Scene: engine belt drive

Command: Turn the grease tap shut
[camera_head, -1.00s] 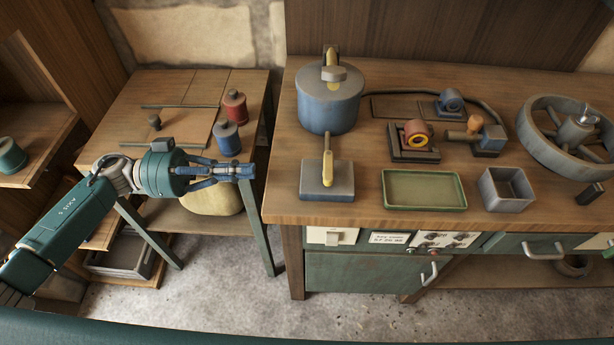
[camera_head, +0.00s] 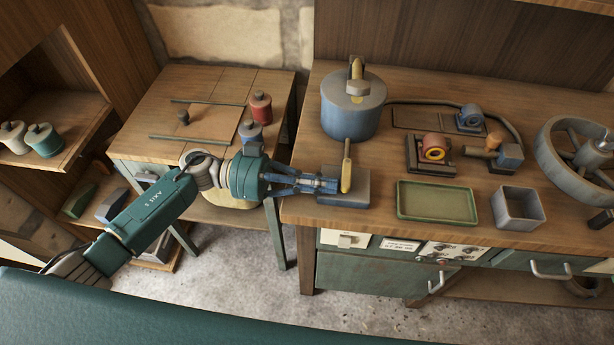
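A grey-blue block (camera_head: 356,199) with an upright yellow lever (camera_head: 346,172) stands near the bench's front left corner. A dark hose (camera_head: 430,102) runs from behind the pot to a small fitting (camera_head: 509,156) with a wooden-coloured handle (camera_head: 494,140). I cannot tell for certain which of these is the grease tap. My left gripper (camera_head: 328,184) has its fingers together just left of the yellow lever, over the block's left part. Contact is unclear. My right gripper is out of view.
A green tray (camera_head: 437,219), a grey open box (camera_head: 518,224), a roller unit (camera_head: 432,150) and a large spoked wheel (camera_head: 552,172) stand on the bench to the right. A lower side table with red (camera_head: 261,107) and blue (camera_head: 250,132) pots is on the left.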

